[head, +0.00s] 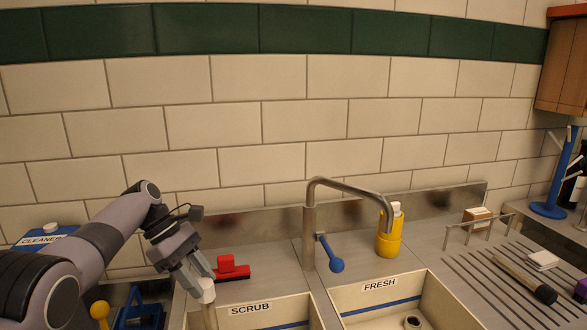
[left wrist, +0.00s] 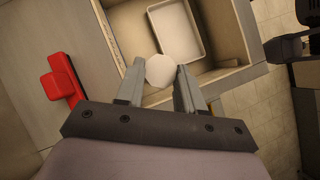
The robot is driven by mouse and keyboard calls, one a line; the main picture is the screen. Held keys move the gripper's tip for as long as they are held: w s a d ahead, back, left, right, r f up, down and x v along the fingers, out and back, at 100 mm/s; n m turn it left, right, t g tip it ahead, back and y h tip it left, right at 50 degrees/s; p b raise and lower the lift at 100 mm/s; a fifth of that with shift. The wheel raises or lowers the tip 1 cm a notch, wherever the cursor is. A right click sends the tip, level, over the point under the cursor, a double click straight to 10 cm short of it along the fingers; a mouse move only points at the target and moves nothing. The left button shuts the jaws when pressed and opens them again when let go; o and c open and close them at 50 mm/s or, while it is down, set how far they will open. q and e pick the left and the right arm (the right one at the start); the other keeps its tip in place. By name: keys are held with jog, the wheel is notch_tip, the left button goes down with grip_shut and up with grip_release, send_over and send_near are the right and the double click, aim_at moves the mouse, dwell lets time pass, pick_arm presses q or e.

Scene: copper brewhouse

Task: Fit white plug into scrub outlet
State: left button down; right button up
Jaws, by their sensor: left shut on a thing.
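The white plug shows in the head view (head: 208,292) with a pale upright shaft below its top. My left gripper (head: 205,282) is shut on it and holds it upright at the left side of the scrub basin (head: 291,316). In the left wrist view the white plug (left wrist: 160,70) is a round white top between the two fingertips (left wrist: 160,76), with the basin beyond it. The scrub outlet is not visible in either view.
A red block-shaped tool (head: 231,268) lies on the ledge behind the scrub basin. A pale tray (left wrist: 204,46) lies in the basin. The tap (head: 309,240) stands between the basins, with its spout over the fresh side (head: 383,303). A yellow bottle (head: 389,238) stands behind.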

aim_at(204, 313)
pick_arm(q)
jog(key=shift+f, duration=0.1)
dwell(0.3)
notch_tip(204, 313, down, 5)
jog(key=b, duration=0.5)
jog(key=shift+f+b, duration=0.2)
jog(key=shift+b, duration=0.1)
jog(key=shift+f+b, duration=2.1)
dwell(0.7)
jog(key=c, duration=0.6)
grip_release()
